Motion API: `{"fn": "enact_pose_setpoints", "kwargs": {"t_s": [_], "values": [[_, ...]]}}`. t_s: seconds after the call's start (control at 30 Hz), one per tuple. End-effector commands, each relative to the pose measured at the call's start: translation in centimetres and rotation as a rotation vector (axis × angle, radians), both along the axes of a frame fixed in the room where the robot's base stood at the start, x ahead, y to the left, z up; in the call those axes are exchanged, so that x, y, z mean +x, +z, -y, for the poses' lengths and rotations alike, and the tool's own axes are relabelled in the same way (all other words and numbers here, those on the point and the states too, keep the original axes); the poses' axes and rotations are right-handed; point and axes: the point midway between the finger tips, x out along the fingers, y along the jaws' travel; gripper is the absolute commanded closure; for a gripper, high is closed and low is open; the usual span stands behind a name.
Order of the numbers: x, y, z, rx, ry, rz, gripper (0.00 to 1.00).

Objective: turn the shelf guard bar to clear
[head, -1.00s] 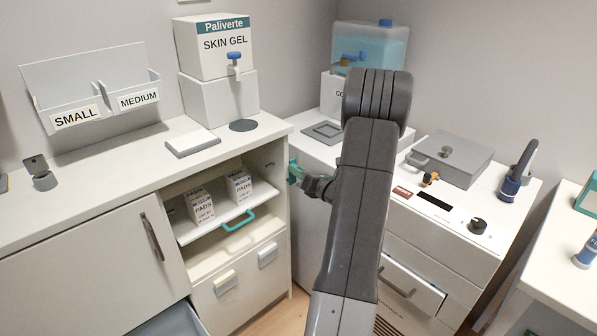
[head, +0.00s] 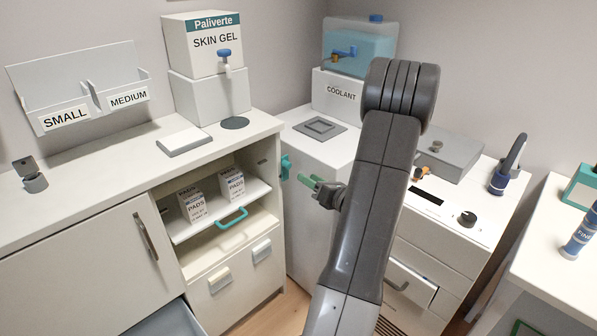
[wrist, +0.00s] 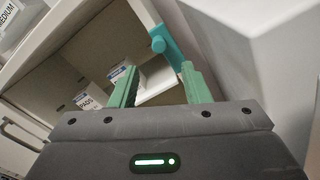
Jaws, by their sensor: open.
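The shelf guard bar (head: 285,167) is a short teal piece at the right front edge of the open shelf cabinet. In the head view it stands roughly upright beside the shelf opening, not across it. In the wrist view the bar (wrist: 171,46) has a round knob and lies ahead of my fingertips. My gripper (head: 311,181) is to the right of the bar with a small gap, its green fingers apart and empty. In the wrist view my gripper (wrist: 160,67) also shows open, with nothing held.
The pull-out shelf (head: 252,194) carries two PADS boxes (head: 192,204) and has a teal handle (head: 232,218). A white coolant cabinet (head: 310,225) stands close behind my gripper. Free floor shows between the cabinets.

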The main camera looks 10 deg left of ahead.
Motion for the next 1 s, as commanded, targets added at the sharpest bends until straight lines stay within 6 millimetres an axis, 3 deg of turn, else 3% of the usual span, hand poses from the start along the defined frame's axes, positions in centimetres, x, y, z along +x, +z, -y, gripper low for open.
{"fn": "enact_pose_setpoints", "kwargs": {"t_s": [0.2, 0.4, 0.77, 1.0], "values": [[-2.2, 0.1, 2.9, 0.000, -0.003, -0.001, 0.57], [-3.0, 0.1, 3.7, 0.000, 0.000, -0.002, 0.57], [-3.0, 0.1, 3.6, 0.000, 0.001, 0.000, 0.57], [-1.4, 0.0, 1.5, -0.002, 0.005, 0.001, 0.57]]}}
